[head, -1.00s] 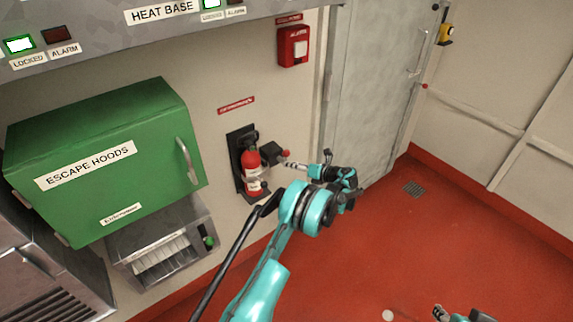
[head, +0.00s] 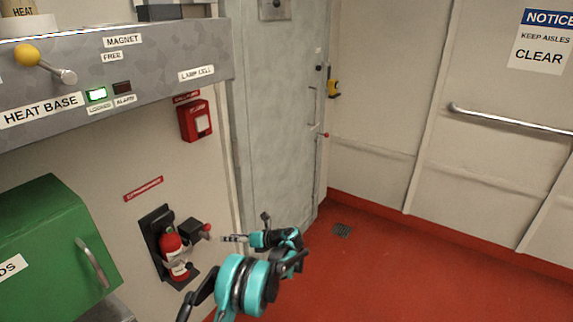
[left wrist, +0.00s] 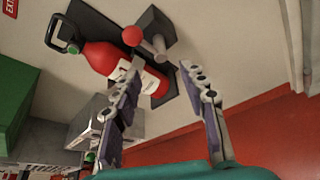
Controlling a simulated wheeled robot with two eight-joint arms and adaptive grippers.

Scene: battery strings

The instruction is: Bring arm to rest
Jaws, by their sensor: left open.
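My left arm (head: 246,284) comes up from the bottom of the head view, bent, with its gripper (head: 230,238) pointing left toward the wall. In the left wrist view the two fingers of this gripper (left wrist: 160,78) stand apart with nothing between them. Ahead of them is a red fire extinguisher (left wrist: 98,58) on a dark wall plate. The extinguisher also shows in the head view (head: 172,248), left of the gripper and apart from it. My right gripper is not in view.
A bracket with a red knob (head: 206,228) juts from the wall close to my left gripper. A green cabinet (head: 50,250) and a grey panel (head: 150,75) are at left. A grey door (head: 275,120) stands behind. The red floor (head: 400,270) at right is clear.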

